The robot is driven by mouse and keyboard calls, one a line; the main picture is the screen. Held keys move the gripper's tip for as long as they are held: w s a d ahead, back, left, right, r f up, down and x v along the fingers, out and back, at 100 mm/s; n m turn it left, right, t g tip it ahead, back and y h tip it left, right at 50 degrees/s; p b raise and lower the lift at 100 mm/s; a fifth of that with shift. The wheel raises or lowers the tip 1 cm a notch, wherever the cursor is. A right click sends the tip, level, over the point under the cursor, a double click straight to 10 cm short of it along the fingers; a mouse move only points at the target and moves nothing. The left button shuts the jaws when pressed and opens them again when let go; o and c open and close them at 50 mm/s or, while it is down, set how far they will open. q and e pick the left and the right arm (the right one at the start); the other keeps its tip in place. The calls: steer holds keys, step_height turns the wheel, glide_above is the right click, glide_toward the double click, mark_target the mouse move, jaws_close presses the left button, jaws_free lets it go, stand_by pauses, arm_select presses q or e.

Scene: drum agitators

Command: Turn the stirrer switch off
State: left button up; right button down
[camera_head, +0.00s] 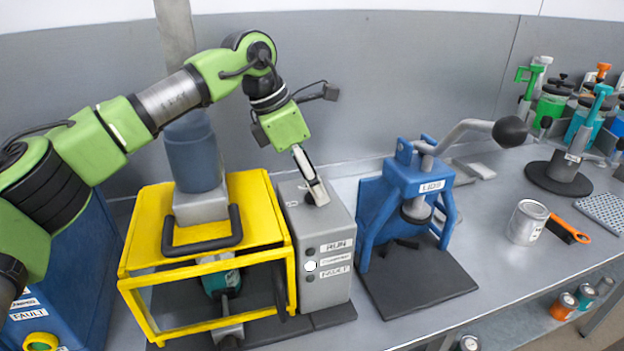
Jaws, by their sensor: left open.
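The stirrer (195,160) stands in a yellow guard frame (265,195), with a blue-grey motor on top. A grey control box (327,285) is beside it on the right. The box front has a RUN label (337,247), a middle label too small to read, and a FAULT label. The round lamp (310,266) by the middle label is white; the other two look dark. My left gripper (317,194) is open and points down at the top of the control box. Its fingers cover that spot, so the switch cannot be made out, nor whether they touch it. My right gripper is out of view.
A blue press labelled LIDS (420,187) with a black-knobbed lever (509,131) stands right of the box. A can (527,222), an orange-handled tool (568,228) and colored dispensers (553,103) are farther right. A blue machine (85,270) is at left.

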arm_select(q)
steer(key=v, duration=1.2)
